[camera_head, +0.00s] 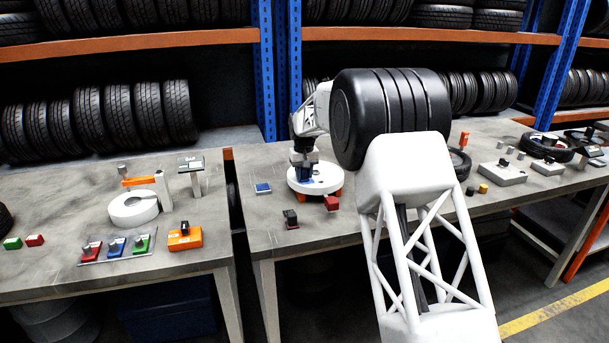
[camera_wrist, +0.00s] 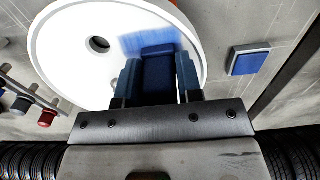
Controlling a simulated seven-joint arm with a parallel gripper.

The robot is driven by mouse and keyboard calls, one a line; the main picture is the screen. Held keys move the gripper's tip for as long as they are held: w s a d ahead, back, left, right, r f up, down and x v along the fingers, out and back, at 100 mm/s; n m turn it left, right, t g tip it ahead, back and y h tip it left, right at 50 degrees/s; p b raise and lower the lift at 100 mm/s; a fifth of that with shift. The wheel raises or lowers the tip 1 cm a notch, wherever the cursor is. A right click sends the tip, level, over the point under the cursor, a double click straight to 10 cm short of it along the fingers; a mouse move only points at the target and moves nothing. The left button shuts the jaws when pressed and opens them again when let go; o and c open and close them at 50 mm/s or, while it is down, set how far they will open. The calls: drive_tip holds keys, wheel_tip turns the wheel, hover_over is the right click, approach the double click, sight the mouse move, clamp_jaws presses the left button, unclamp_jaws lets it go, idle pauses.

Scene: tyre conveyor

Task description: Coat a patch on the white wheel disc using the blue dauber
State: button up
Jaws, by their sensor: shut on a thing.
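The white wheel disc (camera_head: 325,181) lies flat on orange supports on the right-hand table; it also shows in the wrist view (camera_wrist: 70,60). My gripper (camera_head: 304,170) is over the left part of the disc. In the wrist view my gripper (camera_wrist: 158,82) is shut on the blue dauber (camera_wrist: 158,70), held between its two fingers at the disc's face. A streaky blue patch (camera_wrist: 150,38) shows on the white surface just beyond the dauber. Whether the dauber touches the disc is hidden. The disc has a dark centre hole.
A blue square pad (camera_head: 263,188) lies left of the disc; it also shows in the wrist view (camera_wrist: 249,60). A black block (camera_head: 290,216) and a red block (camera_head: 331,203) stand in front of the disc. Tyres (camera_head: 460,163) and parts crowd the table's right. A gap separates the left table (camera_head: 60,210).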

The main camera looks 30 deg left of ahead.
drive_tip(key=shift+w+a+f, duration=0.1)
drive_tip(key=shift+w+a, duration=0.35)
drive_tip(key=shift+w+a+r, duration=0.2)
drive_tip(key=shift+w+a, duration=0.25)
drive_tip(key=shift+w+d+f, duration=0.15)
drive_tip(key=shift+w+d, duration=0.2)
drive_tip(key=shift+d, duration=0.05)
drive_tip(key=shift+s+d, duration=1.45)
drive_tip(key=shift+w+a, duration=1.45)
wheel_tip(320, 180, up, 8)
drive_tip(key=shift+s, duration=0.1)
